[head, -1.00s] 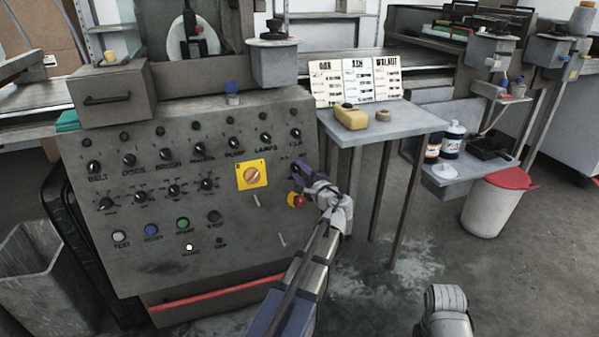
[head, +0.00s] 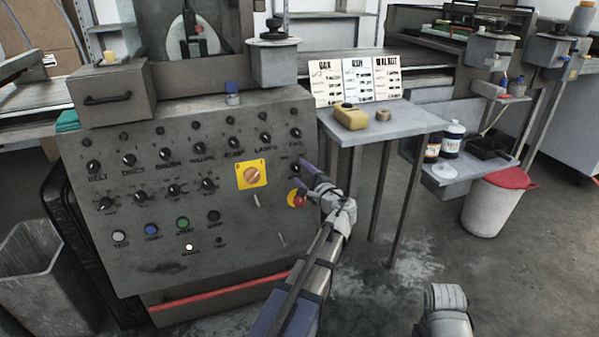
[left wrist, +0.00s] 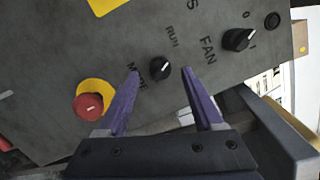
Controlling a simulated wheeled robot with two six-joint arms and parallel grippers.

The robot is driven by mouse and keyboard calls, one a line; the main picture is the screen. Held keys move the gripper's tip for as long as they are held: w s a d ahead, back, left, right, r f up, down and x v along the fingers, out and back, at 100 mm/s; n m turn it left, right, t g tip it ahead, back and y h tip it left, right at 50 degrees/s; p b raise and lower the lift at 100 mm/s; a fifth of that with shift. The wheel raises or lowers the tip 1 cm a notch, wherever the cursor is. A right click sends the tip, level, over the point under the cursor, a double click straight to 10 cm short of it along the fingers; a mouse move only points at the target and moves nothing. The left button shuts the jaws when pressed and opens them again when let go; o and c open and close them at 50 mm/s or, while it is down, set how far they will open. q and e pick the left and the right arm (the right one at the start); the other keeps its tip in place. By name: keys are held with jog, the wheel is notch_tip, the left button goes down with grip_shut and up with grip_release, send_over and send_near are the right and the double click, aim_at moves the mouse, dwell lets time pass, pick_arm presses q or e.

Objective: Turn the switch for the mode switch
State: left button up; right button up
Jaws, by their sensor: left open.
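The mode switch is a small black knob (left wrist: 160,69) on the grey control panel (left wrist: 60,70). In the left wrist view it lies between the lettering MODE and RUN. It also shows in the head view as a dark knob (head: 295,169) near the panel's right edge. My left gripper (head: 303,178) is open in front of it. In the left wrist view its two purple fingers (left wrist: 160,74) stand on either side of the knob, with gaps, apart from it. I cannot tell how deep the fingertips are.
A red emergency button (left wrist: 88,105) on a yellow base sits just left of the fingers. The FAN knob (left wrist: 237,39) is to the right. A yellow plate with an orange rotary switch (head: 252,174) is nearby. A small side table (head: 400,121) stands right of the panel.

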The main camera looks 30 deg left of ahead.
pick_arm(q)
jog(key=v, duration=0.6)
dwell(0.4)
jog(key=s+d+f+n+g+h+p, duration=0.1)
jog(key=s+d+f+n+g+h, duration=0.25)
jog(key=s+d+f, duration=0.35)
jog(key=s+d+f+n+g+h+p, duration=0.1)
jog(key=s+d+f+n+g+h, duration=0.1)
jog(key=s+d+f+h, duration=0.45)
jog(key=s+d+f+n+g+h+p, duration=0.1)
jog(key=s+d+f+g+h, duration=0.1)
jog(key=s+d, duration=0.45)
jog(key=s+d+f+g+h+p, duration=0.15)
jog(key=s+d, duration=0.25)
jog(key=d, duration=0.6)
notch_tip(320, 180, up, 37)
jog(key=p, duration=3.6)
jog(key=shift+w, duration=0.25)
jog(key=shift+d+n, duration=0.1)
jog(key=shift+n, duration=0.15)
